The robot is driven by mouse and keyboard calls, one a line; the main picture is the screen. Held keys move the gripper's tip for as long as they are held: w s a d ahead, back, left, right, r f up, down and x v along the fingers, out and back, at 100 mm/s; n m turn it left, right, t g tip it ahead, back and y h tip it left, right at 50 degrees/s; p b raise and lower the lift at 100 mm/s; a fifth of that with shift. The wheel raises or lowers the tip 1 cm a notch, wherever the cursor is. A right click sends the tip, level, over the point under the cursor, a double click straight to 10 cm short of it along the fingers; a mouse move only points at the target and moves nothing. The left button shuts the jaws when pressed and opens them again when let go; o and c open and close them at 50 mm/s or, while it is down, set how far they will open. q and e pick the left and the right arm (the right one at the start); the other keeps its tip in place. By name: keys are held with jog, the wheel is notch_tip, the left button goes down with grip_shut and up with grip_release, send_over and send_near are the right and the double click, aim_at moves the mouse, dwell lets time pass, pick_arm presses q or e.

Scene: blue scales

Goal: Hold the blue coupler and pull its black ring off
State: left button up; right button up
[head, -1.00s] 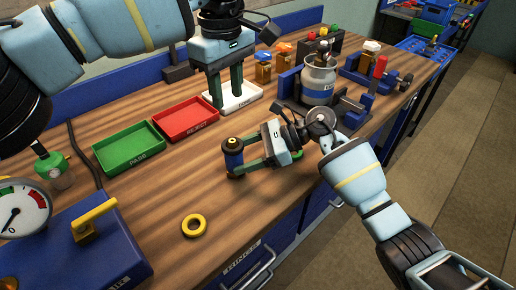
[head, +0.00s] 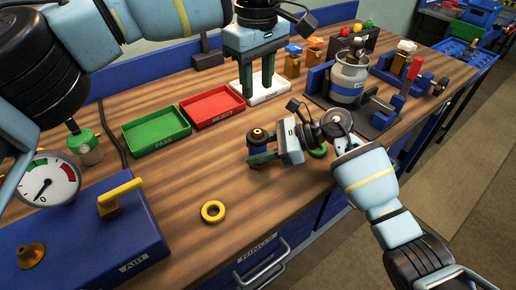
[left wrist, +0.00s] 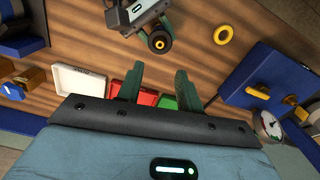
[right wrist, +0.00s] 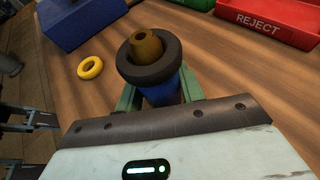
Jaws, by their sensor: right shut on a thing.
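The blue coupler (right wrist: 164,96) stands upright on the wooden bench, its brass tip (right wrist: 148,46) pointing up. The black ring (right wrist: 168,74) sits around its top, below the tip, and also shows in the left wrist view (left wrist: 160,47). My right gripper (right wrist: 160,93) is shut on the blue body under the ring; in the head view its fingers (head: 260,150) hide much of the body. My left gripper (head: 256,95) is open and empty, fingers pointing down near the white tray, behind the coupler. In the left wrist view its fingers (left wrist: 158,73) are apart.
A yellow ring (head: 213,211) lies on the bench in front. The green tray (head: 157,145), red tray (head: 212,119) and white tray (head: 278,91) line the back. A blue box with a gauge (head: 45,180) is at left. A grey-blue canister (head: 349,82) stands at right.

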aim_at(255, 132)
pick_arm(q)
jog(key=o, duration=0.4)
jog(key=shift+f, duration=0.1)
jog(key=o, duration=0.3)
jog(key=shift+s+a+f+n, duration=0.1)
jog(key=shift+n, duration=0.3)
jog(key=shift+o, duration=0.2)
jog(key=n, duration=0.1)
jog(key=n+h, duration=0.1)
jog(key=a+f+n, duration=0.1)
jog(key=shift+s+a+f+n+h, duration=0.1)
jog(key=shift+s+n+h, duration=0.2)
jog(key=shift+h, duration=0.1)
jog(key=a+n+h, duration=0.1)
jog(key=n, duration=0.1)
jog(key=a+n, duration=0.1)
jog(key=n, duration=0.2)
jog(key=a+n+t+h, duration=0.1)
jog(key=a+n, duration=0.1)
jog(key=shift+s+r+n+h, duration=0.2)
jog(key=shift+s+n+h, duration=0.05)
jog(key=shift+n+h, duration=0.05)
jog(key=shift+f, duration=0.1)
jog(key=x, duration=1.2)
